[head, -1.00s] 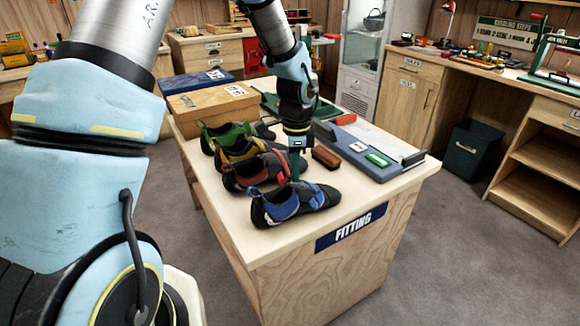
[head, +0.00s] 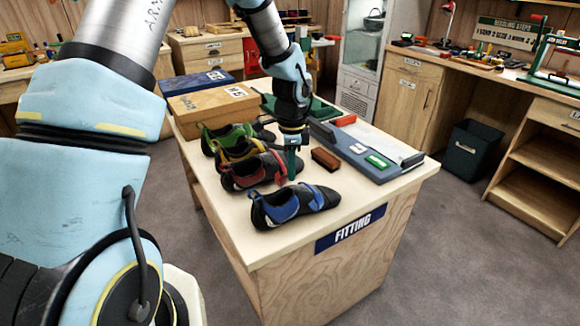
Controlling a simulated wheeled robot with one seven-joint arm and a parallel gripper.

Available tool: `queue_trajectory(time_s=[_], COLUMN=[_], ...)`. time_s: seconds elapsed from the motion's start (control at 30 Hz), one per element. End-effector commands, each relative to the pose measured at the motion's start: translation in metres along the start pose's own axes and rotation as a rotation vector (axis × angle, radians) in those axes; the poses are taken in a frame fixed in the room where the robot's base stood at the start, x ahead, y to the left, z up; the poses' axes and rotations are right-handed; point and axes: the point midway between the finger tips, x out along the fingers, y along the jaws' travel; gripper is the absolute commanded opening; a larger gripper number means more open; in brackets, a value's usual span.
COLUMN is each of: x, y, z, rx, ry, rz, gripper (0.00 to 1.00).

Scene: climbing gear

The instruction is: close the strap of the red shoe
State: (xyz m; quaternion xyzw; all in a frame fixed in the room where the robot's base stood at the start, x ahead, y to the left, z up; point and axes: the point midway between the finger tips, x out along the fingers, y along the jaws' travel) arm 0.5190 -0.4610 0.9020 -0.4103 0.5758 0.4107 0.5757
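The red shoe (head: 243,178), black with red trim, stands third in a row of climbing shoes on the fitting table. Its toe points right. Part of its red strap (head: 281,166) shows near the toe, but its fastening is too small to make out. My gripper (head: 292,177) points down at the toe end of the red shoe, with its teal fingers beside the strap. I cannot tell whether they touch it or whether they are open. The gripper hides part of the toe.
The blue shoe (head: 290,208) stands in front, near the table edge. The yellow shoe (head: 236,152) and green shoe (head: 222,136) stand behind. A brown brush-like block (head: 325,159) and a grey-blue board (head: 362,155) lie to the right. A cardboard box (head: 205,108) is at the back left.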

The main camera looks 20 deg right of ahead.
Motion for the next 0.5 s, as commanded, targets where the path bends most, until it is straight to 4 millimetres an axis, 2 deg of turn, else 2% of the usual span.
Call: queue_trajectory(time_s=[0.17,0.5], x=[-0.0023,-0.0018], y=[-0.0083,-0.0092], z=[0.0051,0.0054], rx=[-0.002,-0.001], ry=[0.000,0.000], rz=[-0.001,-0.001], gripper=[0.00,0.00])
